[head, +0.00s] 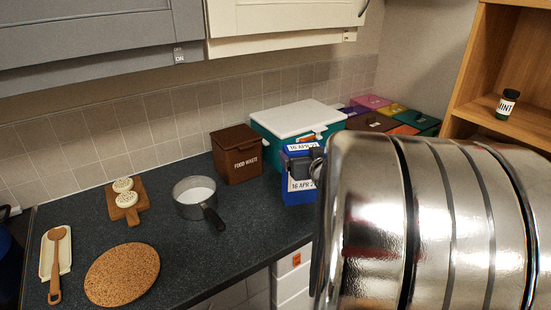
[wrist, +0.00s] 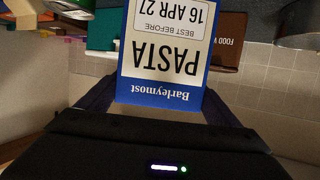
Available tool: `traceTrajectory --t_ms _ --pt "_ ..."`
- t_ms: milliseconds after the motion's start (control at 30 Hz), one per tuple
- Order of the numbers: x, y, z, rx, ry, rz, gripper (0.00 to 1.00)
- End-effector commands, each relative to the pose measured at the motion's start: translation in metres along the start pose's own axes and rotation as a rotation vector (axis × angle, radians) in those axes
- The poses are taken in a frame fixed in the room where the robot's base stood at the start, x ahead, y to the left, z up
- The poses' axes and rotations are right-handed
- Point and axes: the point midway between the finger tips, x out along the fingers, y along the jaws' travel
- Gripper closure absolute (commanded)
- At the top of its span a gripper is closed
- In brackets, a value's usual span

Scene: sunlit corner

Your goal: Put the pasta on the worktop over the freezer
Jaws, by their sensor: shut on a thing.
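The pasta (head: 298,188) is a blue box with a white label dated 16 APR 27. My gripper (head: 304,164) is shut on the box, with dark fingers on both sides in the wrist view (wrist: 155,103). The dark speckled worktop (head: 165,245) runs along the tiled wall. I cannot tell whether the box touches it. White drawer fronts (head: 290,285) show below its front edge; I cannot tell which unit is the freezer.
A brown food waste bin (head: 237,155) and a teal box with white lid (head: 300,118) stand behind the pasta. A saucepan (head: 194,204), cork mat (head: 122,274), wooden board (head: 128,212) and spoon on a rest (head: 56,262) lie left. Bare worktop lies between pan and mat.

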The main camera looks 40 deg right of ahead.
Motion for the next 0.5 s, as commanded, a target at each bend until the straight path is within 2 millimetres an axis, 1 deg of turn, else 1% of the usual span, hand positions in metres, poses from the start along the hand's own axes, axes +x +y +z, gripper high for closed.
traceTrajectory --t_ms 167,267,367,500 --pt "0.000 0.000 -0.002 -0.001 0.003 -0.001 0.72" --pt "0.001 0.000 0.001 0.000 0.002 -0.001 0.72" --pt "0.003 0.000 0.010 0.000 0.000 0.000 0.72" --pt "0.009 -0.001 0.027 0.001 -0.001 -0.001 0.72"
